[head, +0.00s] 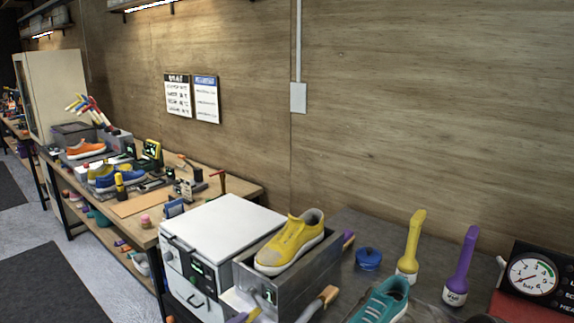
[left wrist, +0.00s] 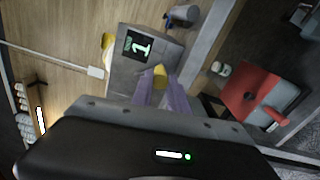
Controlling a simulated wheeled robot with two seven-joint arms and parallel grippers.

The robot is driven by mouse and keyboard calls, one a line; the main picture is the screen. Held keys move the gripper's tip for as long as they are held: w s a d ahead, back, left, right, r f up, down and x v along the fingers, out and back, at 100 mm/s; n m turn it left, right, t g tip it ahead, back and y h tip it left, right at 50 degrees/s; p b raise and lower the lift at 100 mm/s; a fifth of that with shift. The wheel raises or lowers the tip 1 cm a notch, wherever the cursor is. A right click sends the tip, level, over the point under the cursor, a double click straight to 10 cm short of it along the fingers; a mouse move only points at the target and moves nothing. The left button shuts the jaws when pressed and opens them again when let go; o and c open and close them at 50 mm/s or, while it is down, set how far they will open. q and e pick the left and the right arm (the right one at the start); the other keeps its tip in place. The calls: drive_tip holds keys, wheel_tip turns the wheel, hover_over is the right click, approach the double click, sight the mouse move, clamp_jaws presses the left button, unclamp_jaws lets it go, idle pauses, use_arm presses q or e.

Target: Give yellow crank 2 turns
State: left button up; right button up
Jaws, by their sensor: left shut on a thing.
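The yellow crank (left wrist: 160,71) is on the front of a grey metal box (left wrist: 123,75), below a display (left wrist: 140,45) reading 1. My left gripper (left wrist: 161,82) has its purple fingers closed around the crank's yellow grip, which hides most of it. In the head view the grey box (head: 305,274) holds a yellow sneaker (head: 290,242), and its display (head: 268,296) shows at the lower front. A bit of the yellow crank (head: 254,314) shows at the bottom edge, beside purple fingertips. My right gripper is not in view.
A white-topped machine (head: 222,225) stands left of the box. A tan-handled tool (head: 328,296) lies close before the box.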

use_arm(q)
drive_tip(key=shift+c, duration=0.5)
drive_tip(key=shift+w+a+f+b, duration=0.5)
drive_tip(key=shift+a+b, duration=0.1)
drive_tip(key=shift+b, duration=0.2)
drive_tip(key=shift+w+a+f+b, duration=0.25)
drive_tip(key=shift+w+a+b, duration=0.25)
drive_tip(key=shift+a+b, duration=0.15)
drive_tip(key=shift+a, duration=0.1)
drive_tip(key=shift+w+a+r+b, duration=0.1)
drive_tip(key=shift+w+a+b, duration=0.3)
drive_tip(key=shift+w+a, duration=0.2)
